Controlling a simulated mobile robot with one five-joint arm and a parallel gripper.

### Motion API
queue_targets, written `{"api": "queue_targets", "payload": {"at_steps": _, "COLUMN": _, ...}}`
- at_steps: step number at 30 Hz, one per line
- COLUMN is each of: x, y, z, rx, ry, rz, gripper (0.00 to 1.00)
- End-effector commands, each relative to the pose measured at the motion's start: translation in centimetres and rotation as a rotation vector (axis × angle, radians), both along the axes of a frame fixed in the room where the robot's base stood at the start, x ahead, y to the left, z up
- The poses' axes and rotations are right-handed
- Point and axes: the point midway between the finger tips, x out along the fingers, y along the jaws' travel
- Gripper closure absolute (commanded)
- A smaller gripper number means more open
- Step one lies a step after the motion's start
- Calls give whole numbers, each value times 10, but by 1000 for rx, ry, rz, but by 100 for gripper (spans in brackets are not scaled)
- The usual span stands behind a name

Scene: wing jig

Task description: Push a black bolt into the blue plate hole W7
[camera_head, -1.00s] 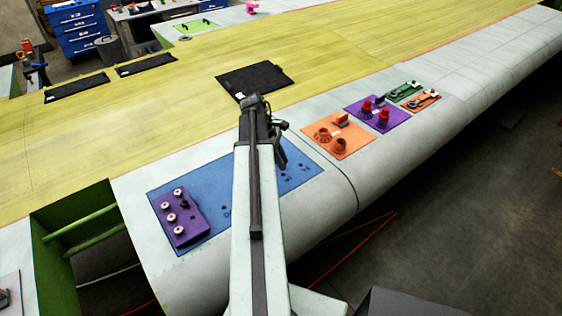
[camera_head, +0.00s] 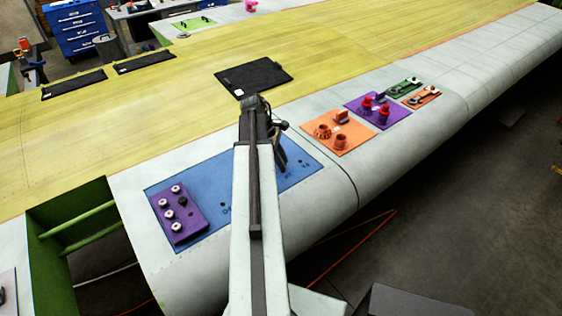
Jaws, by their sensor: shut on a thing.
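The blue plate (camera_head: 215,177) lies on the pale wing surface, with small dark holes and faint marks near its right and lower edges. I cannot read which hole is W7. My arm crosses the middle of the plate and hides part of it. My gripper (camera_head: 282,166) points down over the plate's right part, shut. The thing in its jaws is too small and dark to make out. A purple block (camera_head: 190,224) on the plate's left end holds several white-ringed bolts, and one spot on it looks dark.
To the right lie an orange plate (camera_head: 345,146) with orange parts, a purple plate (camera_head: 398,113) with red knobs, and small green and orange plates. A black mat (camera_head: 265,72) lies behind my arm. An open wing bay (camera_head: 75,245) is at the left.

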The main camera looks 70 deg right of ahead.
Motion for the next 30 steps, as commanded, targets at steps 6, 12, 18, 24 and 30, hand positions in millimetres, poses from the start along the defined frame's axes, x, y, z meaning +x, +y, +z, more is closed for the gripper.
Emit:
{"api": "queue_targets", "payload": {"at_steps": 6, "x": 0, "y": 0, "z": -13, "rx": 0, "ry": 0, "rz": -1, "gripper": 100}}
{"api": "queue_targets", "payload": {"at_steps": 12, "x": -1, "y": 0, "z": -22, "rx": 0, "ry": 0, "rz": -1, "gripper": 100}}
{"api": "queue_targets", "payload": {"at_steps": 18, "x": -1, "y": 0, "z": -23, "rx": 1, "ry": 0, "rz": -1, "gripper": 100}}
{"api": "queue_targets", "payload": {"at_steps": 24, "x": -1, "y": 0, "z": -23, "rx": 0, "ry": 0, "rz": -2, "gripper": 52}}
{"api": "queue_targets", "payload": {"at_steps": 30, "x": -1, "y": 0, "z": -23, "rx": 0, "ry": 0, "rz": -2, "gripper": 52}}
